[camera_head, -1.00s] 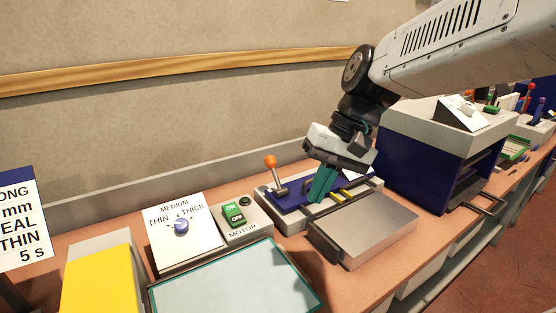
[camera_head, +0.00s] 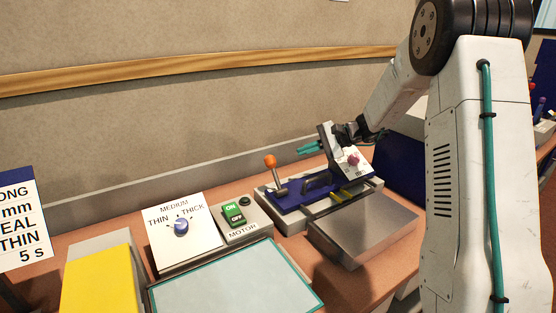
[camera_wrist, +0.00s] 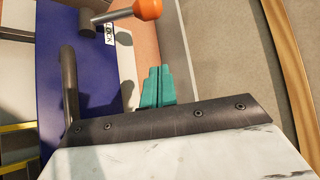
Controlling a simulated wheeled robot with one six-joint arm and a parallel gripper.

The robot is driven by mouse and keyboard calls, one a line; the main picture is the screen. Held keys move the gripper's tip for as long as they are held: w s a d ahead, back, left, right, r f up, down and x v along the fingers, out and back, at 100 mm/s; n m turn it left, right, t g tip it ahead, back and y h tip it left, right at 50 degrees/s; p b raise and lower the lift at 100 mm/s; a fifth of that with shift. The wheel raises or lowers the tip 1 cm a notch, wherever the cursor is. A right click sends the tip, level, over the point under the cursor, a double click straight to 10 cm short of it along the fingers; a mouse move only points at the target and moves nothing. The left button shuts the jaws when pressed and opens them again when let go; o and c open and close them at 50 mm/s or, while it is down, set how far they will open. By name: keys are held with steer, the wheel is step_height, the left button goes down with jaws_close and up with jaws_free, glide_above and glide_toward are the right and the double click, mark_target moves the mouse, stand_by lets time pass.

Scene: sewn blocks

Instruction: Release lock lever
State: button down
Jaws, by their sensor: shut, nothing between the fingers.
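The lock lever (camera_head: 270,161) has an orange ball knob on a grey stem and stands upright at the left end of a blue plate (camera_head: 291,198). In the wrist view the orange knob (camera_wrist: 148,9) is at the top edge, beside a small label (camera_wrist: 108,40) that appears to read LOCK. My gripper (camera_head: 309,148) has teal fingers held level, pointing left towards the lever from its right, apart from it. In the wrist view its fingers (camera_wrist: 157,88) are together and empty.
A dark handle (camera_head: 317,182) rises from the blue plate below my gripper. A grey metal block (camera_head: 362,227) sits in front. A motor switch (camera_head: 236,213) and a thickness dial (camera_head: 181,226) are to the left. The wall (camera_head: 200,130) is close behind.

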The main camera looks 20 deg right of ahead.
mark_target(275, 175)
steer(key=shift+w, duration=0.1)
steer(key=x, duration=0.9)
steer(key=shift+a+f, duration=0.1)
steer(key=shift+f, duration=0.05)
steer(key=shift+s+a+r, duration=0.35)
steer(key=shift+s, duration=0.2)
steer(key=shift+s+a+r, duration=0.35)
steer(key=shift+s, duration=0.15)
steer(key=shift+s+a+r, duration=0.15)
steer(key=shift+s+r, duration=0.1)
steer(key=shift+s, duration=0.15)
